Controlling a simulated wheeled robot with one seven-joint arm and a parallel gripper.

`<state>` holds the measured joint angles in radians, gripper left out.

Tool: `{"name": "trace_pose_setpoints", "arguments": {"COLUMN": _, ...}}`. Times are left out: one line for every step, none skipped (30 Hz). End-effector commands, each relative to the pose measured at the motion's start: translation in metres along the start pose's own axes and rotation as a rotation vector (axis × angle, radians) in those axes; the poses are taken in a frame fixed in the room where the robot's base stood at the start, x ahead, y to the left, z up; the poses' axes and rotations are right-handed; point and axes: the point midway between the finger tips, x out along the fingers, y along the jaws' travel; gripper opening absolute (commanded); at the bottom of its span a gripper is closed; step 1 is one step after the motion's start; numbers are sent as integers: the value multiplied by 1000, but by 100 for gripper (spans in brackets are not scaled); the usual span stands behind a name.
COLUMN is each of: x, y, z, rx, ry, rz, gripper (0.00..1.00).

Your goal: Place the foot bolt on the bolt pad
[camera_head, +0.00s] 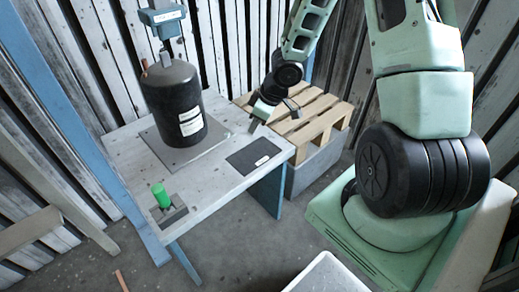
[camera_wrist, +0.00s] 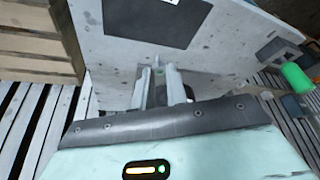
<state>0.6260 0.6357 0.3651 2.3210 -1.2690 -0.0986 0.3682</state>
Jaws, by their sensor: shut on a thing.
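My gripper (camera_head: 274,112) is above the right back part of the table, behind the dark pad in the head view. In the wrist view my gripper (camera_wrist: 158,72) has its two pale fingers close together, shut on a small, mostly hidden thing, which I take to be the foot bolt; its shape is not clear. A flat dark rectangular pad (camera_head: 248,155), which looks like the bolt pad, lies on the table with a small white label on it. The pad (camera_wrist: 150,22) also shows in the wrist view, ahead of the fingertips and apart from them.
A black cylindrical housing (camera_head: 172,105) stands on a grey plate on the table (camera_head: 225,185). A green cylinder (camera_head: 161,195) stands in a grey holder at the front left corner. A wooden pallet (camera_head: 310,110) is at the right. The tabletop around the pad is clear.

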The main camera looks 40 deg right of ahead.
Motion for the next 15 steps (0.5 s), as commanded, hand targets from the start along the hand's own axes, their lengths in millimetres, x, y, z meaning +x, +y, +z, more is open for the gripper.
{"name": "trace_pose_setpoints", "arguments": {"x": 16, "y": 0, "z": 7, "rx": -1, "ry": -1, "rz": 0, "gripper": 4}}
{"name": "trace_pose_setpoints", "arguments": {"x": 21, "y": 0, "z": 9, "rx": -1, "ry": -1, "rz": 0, "gripper": 4}}
{"name": "trace_pose_setpoints", "arguments": {"x": 27, "y": 0, "z": 11, "rx": -1, "ry": -1, "rz": 0, "gripper": 4}}
{"name": "trace_pose_setpoints", "arguments": {"x": 31, "y": 0, "z": 13, "rx": -1, "ry": -1, "rz": 0, "gripper": 4}}
{"name": "trace_pose_setpoints", "arguments": {"x": 34, "y": 0, "z": 14, "rx": -1, "ry": -1, "rz": 0, "gripper": 4}}
{"name": "trace_pose_setpoints", "arguments": {"x": 38, "y": 0, "z": 16, "rx": -1, "ry": -1, "rz": 1, "gripper": 4}}
{"name": "trace_pose_setpoints", "arguments": {"x": 39, "y": 0, "z": 17, "rx": 0, "ry": -1, "rz": 1, "gripper": 4}}
{"name": "trace_pose_setpoints", "arguments": {"x": 40, "y": 0, "z": 17, "rx": 0, "ry": -1, "rz": 1, "gripper": 4}}
{"name": "trace_pose_setpoints", "arguments": {"x": 42, "y": 0, "z": 17, "rx": 0, "ry": -1, "rz": 1, "gripper": 4}}
{"name": "trace_pose_setpoints", "arguments": {"x": 43, "y": 0, "z": 18, "rx": -1, "ry": -1, "rz": 1, "gripper": 4}}
{"name": "trace_pose_setpoints", "arguments": {"x": 44, "y": 0, "z": 18, "rx": -1, "ry": -1, "rz": 0, "gripper": 4}}
{"name": "trace_pose_setpoints", "arguments": {"x": 47, "y": 0, "z": 19, "rx": -1, "ry": -1, "rz": 0, "gripper": 4}}
{"name": "trace_pose_setpoints", "arguments": {"x": 50, "y": 0, "z": 20, "rx": -1, "ry": -1, "rz": 0, "gripper": 4}}
{"name": "trace_pose_setpoints", "arguments": {"x": 53, "y": 0, "z": 22, "rx": -1, "ry": -1, "rz": 0, "gripper": 4}}
{"name": "trace_pose_setpoints", "arguments": {"x": 58, "y": 0, "z": 24, "rx": -1, "ry": -1, "rz": 0, "gripper": 4}}
